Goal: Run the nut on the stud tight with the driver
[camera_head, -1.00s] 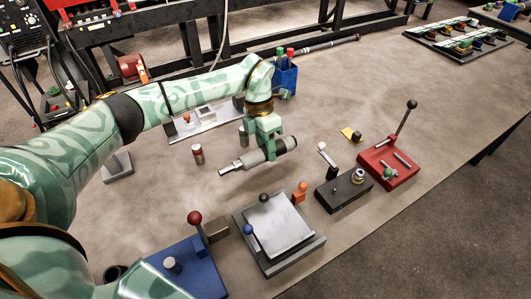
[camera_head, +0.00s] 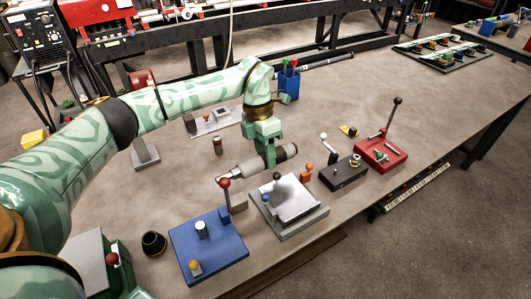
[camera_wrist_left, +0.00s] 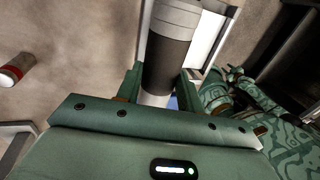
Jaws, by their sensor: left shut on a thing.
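The driver, a grey cylinder with a dark band and a narrow nose (camera_head: 236,173), is held roughly level above the bench. My left gripper (camera_head: 267,156) is shut around its body. In the left wrist view the driver (camera_wrist_left: 168,58) stands between the two fingers (camera_wrist_left: 160,90). Its nose end is close to a red-knobbed lever in the head view. A blue plate (camera_head: 222,252) carries a short grey post (camera_head: 202,230) and a small yellowish piece (camera_head: 195,267). A dark block (camera_head: 340,175) bears a metal ring (camera_head: 355,160). I cannot tell which is the nut on the stud. My right gripper is out of view.
A grey tilted plate fixture (camera_head: 290,208) lies just in front of the driver. A red fixture with a tall lever (camera_head: 380,152) stands to the right. A small cylinder (camera_head: 217,146) and a blue cup of tools (camera_head: 289,83) stand behind.

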